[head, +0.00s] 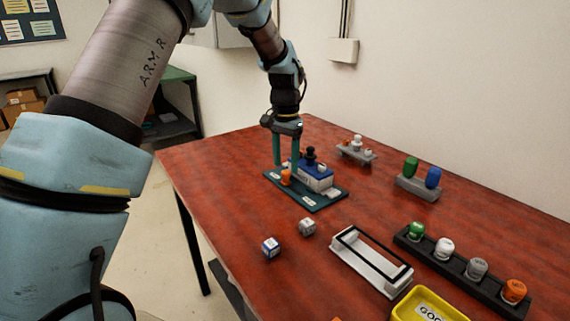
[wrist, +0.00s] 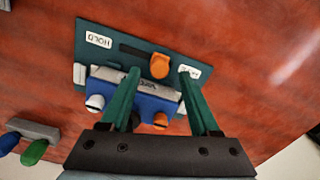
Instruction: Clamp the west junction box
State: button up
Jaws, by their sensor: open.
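A blue junction box (head: 316,176) with a pale front strip sits on a dark teal board (head: 316,202) on the red table. The box also shows in the wrist view (wrist: 148,101), its small label too blurred to read surely. An orange knob (head: 286,177) stands on the board beside the box, and in the wrist view (wrist: 159,66) it lies between my fingertips. My gripper (head: 288,162) is open, its two green fingers pointing down over the board beside the box. In the wrist view the board (wrist: 105,62) bears a "HOLD" label. Contact with the fingers cannot be told.
Two small cubes (head: 271,246) (head: 307,226) lie in front of the board. A white tray frame (head: 368,262), a dark rack (head: 455,265) of coloured knobs and a yellow bin (head: 402,310) are at the right. Grey holders (head: 357,153) (head: 417,190) stand behind. Table between is clear.

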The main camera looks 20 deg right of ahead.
jog(key=shift+f, duration=1.05)
grip_shut()
dwell(0.7)
